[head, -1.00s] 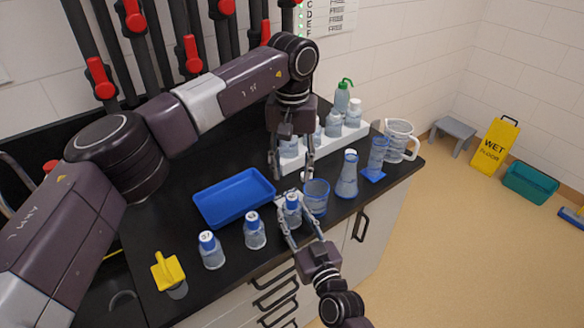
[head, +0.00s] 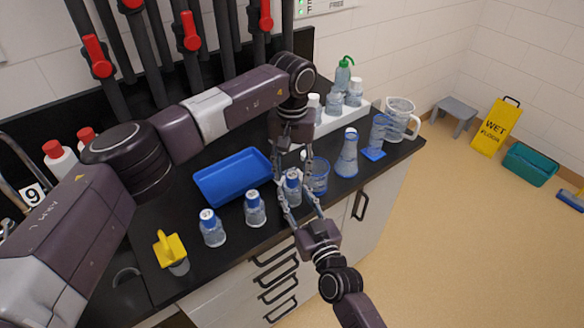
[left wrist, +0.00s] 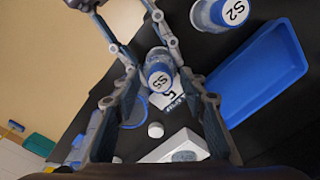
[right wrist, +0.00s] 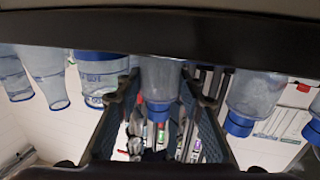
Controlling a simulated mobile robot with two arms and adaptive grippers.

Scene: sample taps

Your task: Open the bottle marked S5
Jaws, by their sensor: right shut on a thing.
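The bottle marked S5 (head: 292,187) stands upright near the counter's front edge. Its blue cap, lettered S5 (left wrist: 159,78), is on it in the left wrist view. My right gripper (head: 298,203) is shut around the bottle's body from the front. The bottle (right wrist: 160,78) shows upside down between its fingers in the right wrist view. My left gripper (head: 293,168) points down just above the cap. Its fingers are open, with the cap between or just below them; contact cannot be told.
Two similar blue-capped bottles, (head: 254,208) and (head: 212,228), stand to the left. A blue tray (head: 205,193) lies behind them. A blue-tinted beaker (head: 318,178) is close on the right, then a flask (head: 347,155). A white rack (head: 340,121) with bottles stands behind.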

